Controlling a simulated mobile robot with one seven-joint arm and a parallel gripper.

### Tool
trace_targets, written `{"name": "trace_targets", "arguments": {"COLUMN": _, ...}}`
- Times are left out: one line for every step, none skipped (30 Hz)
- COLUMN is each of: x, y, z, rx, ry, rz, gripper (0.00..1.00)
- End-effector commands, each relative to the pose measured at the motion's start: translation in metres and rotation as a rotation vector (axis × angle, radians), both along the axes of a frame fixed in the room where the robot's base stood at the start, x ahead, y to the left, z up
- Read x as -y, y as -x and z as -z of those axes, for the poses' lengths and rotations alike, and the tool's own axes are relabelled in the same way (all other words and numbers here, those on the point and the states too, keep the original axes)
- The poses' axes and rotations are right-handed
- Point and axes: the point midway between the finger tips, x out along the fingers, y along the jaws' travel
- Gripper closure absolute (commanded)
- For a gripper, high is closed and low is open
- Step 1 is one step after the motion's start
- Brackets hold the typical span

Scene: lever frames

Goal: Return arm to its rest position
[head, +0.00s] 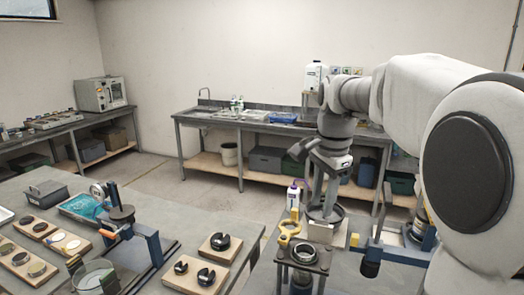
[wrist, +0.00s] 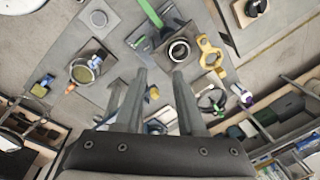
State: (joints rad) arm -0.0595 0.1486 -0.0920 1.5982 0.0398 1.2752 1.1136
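My arm reaches in from the right in the head view, bent at the elbow, with the wrist hanging down. Beyond the fingertips lie a dark ring-shaped part (wrist: 179,50) and a yellow wrench-like tool (wrist: 210,52), both apart from the fingers. The exact height above the bench is hard to tell.
A white bottle with a purple base (head: 293,197) stands near the dish. A blue clamp-like fixture (head: 150,242) and wooden blocks with black rings (head: 220,243) occupy the left bench. A sink counter (head: 240,122) runs along the back wall. The air left of the arm is clear.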

Motion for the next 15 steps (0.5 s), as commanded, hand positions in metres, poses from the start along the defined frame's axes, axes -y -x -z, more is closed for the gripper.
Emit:
{"name": "trace_targets", "arguments": {"x": 0.0, "y": 0.017, "z": -0.007, "rx": 0.026, "ry": 0.005, "rz": -0.061, "gripper": 0.61}}
{"name": "trace_targets", "arguments": {"x": 0.0, "y": 0.025, "z": -0.009, "rx": 0.041, "ry": 0.011, "rz": -0.102, "gripper": 0.61}}
{"name": "trace_targets", "arguments": {"x": 0.0, "y": 0.037, "z": -0.011, "rx": 0.06, "ry": 0.018, "rz": -0.156, "gripper": 0.61}}
{"name": "trace_targets", "arguments": {"x": 0.0, "y": 0.045, "z": -0.013, "rx": 0.074, "ry": 0.025, "rz": -0.196, "gripper": 0.61}}
{"name": "trace_targets", "arguments": {"x": 0.0, "y": 0.054, "z": -0.014, "rx": 0.087, "ry": 0.032, "rz": -0.237, "gripper": 0.61}}
{"name": "trace_targets", "arguments": {"x": -0.001, "y": 0.066, "z": -0.015, "rx": 0.107, "ry": 0.042, "rz": -0.29, "gripper": 0.61}}
{"name": "trace_targets", "arguments": {"x": -0.001, "y": 0.074, "z": -0.015, "rx": 0.119, "ry": 0.052, "rz": -0.33, "gripper": 0.61}}
{"name": "trace_targets", "arguments": {"x": -0.001, "y": 0.083, "z": -0.015, "rx": 0.134, "ry": 0.062, "rz": -0.37, "gripper": 0.61}}
{"name": "trace_targets", "arguments": {"x": -0.001, "y": 0.095, "z": -0.015, "rx": 0.153, "ry": 0.076, "rz": -0.422, "gripper": 0.61}}
{"name": "trace_targets", "arguments": {"x": -0.001, "y": 0.103, "z": -0.015, "rx": 0.167, "ry": 0.086, "rz": -0.462, "gripper": 0.61}}
{"name": "trace_targets", "arguments": {"x": -0.002, "y": 0.112, "z": -0.014, "rx": 0.18, "ry": 0.098, "rz": -0.5, "gripper": 0.61}}
{"name": "trace_targets", "arguments": {"x": -0.002, "y": 0.123, "z": -0.011, "rx": 0.197, "ry": 0.115, "rz": -0.554, "gripper": 0.61}}
{"name": "trace_targets", "arguments": {"x": -0.002, "y": 0.132, "z": -0.01, "rx": 0.209, "ry": 0.129, "rz": -0.592, "gripper": 0.61}}
{"name": "trace_targets", "arguments": {"x": -0.003, "y": 0.14, "z": -0.007, "rx": 0.222, "ry": 0.143, "rz": -0.632, "gripper": 0.61}}
{"name": "trace_targets", "arguments": {"x": -0.003, "y": 0.151, "z": -0.004, "rx": 0.239, "ry": 0.163, "rz": -0.685, "gripper": 0.61}}
